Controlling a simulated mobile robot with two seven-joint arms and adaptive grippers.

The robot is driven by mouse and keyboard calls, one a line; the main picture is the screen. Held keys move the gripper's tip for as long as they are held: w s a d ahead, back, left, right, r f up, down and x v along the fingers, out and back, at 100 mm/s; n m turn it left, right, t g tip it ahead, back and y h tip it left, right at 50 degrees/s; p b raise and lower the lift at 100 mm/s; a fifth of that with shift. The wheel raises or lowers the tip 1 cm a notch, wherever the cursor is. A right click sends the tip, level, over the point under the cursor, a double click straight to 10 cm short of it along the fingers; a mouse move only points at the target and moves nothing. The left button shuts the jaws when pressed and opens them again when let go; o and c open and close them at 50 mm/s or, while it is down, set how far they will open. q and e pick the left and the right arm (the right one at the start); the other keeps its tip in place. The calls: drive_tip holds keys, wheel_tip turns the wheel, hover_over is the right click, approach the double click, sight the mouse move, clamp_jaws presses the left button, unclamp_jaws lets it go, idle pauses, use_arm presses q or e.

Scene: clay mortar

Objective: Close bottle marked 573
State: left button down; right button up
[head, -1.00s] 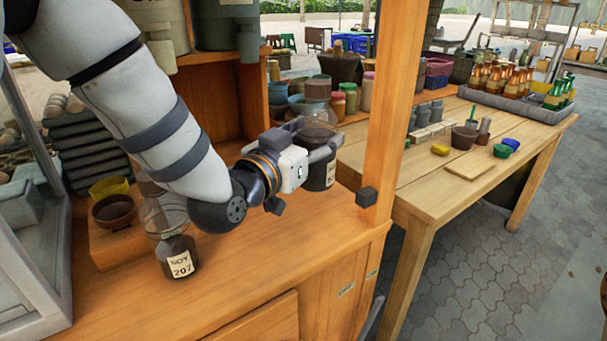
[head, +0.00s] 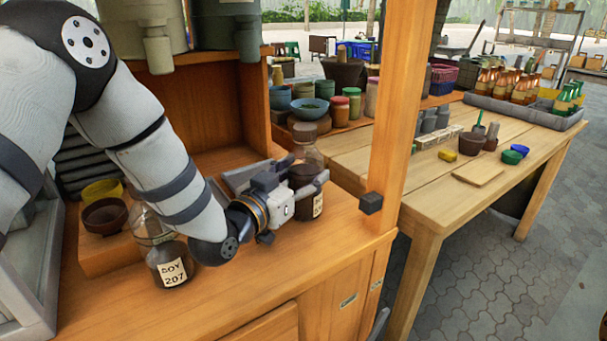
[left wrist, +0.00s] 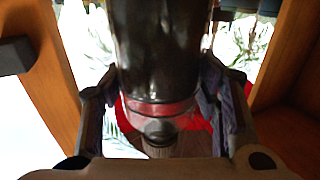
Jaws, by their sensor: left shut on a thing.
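My left gripper (head: 306,182) is shut on a glass bottle of dark liquid (head: 305,205) at the right end of the wooden counter. A pale label shows at its right side, but its number cannot be read. A brown stopper (head: 302,134) shows at the bottle's top; how firmly it sits cannot be told. The bottle looks upright, with its base at or close to the counter. The left wrist view shows the dark bottle (left wrist: 156,50) between both fingers. A second bottle, labelled SOY 207 (head: 172,270), stands to the left, partly behind my arm. My right gripper is not in view.
A wooden post (head: 400,110) with a dark block (head: 371,203) rises to the right of the held bottle. Bowls (head: 308,108) and jars stand behind. The counter front (head: 250,275) is clear. A second table (head: 430,190) stands at the right.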

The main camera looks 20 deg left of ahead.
use_arm(q)
drive_tip(key=shift+r, duration=0.2)
drive_tip(key=shift+f, duration=0.2)
drive_tip(key=c, duration=0.6)
unclamp_jaws()
drive_tip(key=shift+r, duration=0.25)
drive_tip(key=p+v, duration=0.1)
drive_tip(key=v, duration=1.1)
drive_tip(key=shift+f, duration=0.1)
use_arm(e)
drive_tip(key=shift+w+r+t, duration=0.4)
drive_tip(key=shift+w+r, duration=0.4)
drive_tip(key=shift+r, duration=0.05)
